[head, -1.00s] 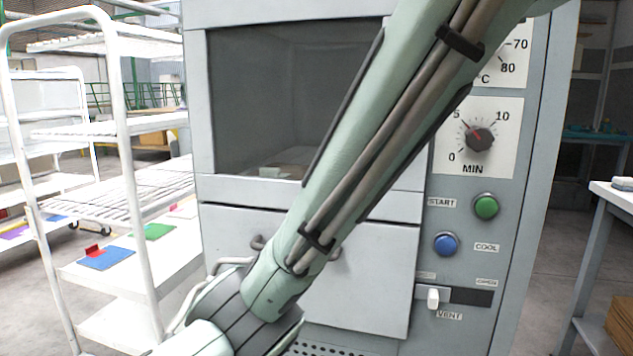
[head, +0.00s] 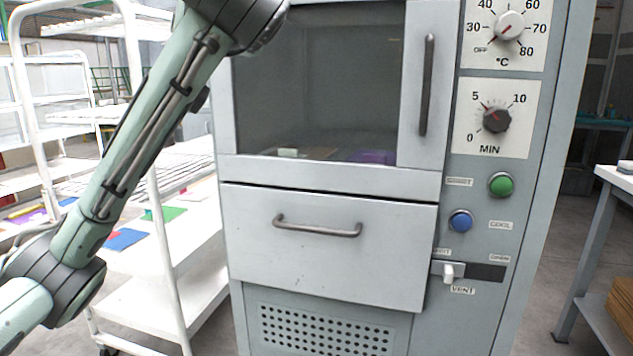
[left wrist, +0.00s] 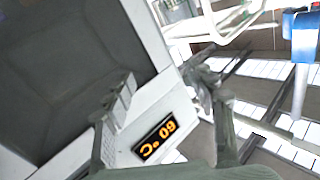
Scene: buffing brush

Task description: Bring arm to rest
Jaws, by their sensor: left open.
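My left arm (head: 148,125) comes in from the left in the head view and rises to the top edge, over the left side of the grey oven. Its gripper is beyond the top of that view. In the left wrist view my left gripper (left wrist: 163,95) is open, its two fingers apart with nothing between them. The oven's upper front and an orange-lit display (left wrist: 158,137) with upside-down digits show behind the fingers. My right arm and gripper are in neither view.
The oven has a dark window (head: 320,85), a vertical handle (head: 428,85), a closed drawer with a handle (head: 318,230), and dials and buttons at right. A white rack (head: 165,240) stands close at left. A table (head: 612,175) stands at right.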

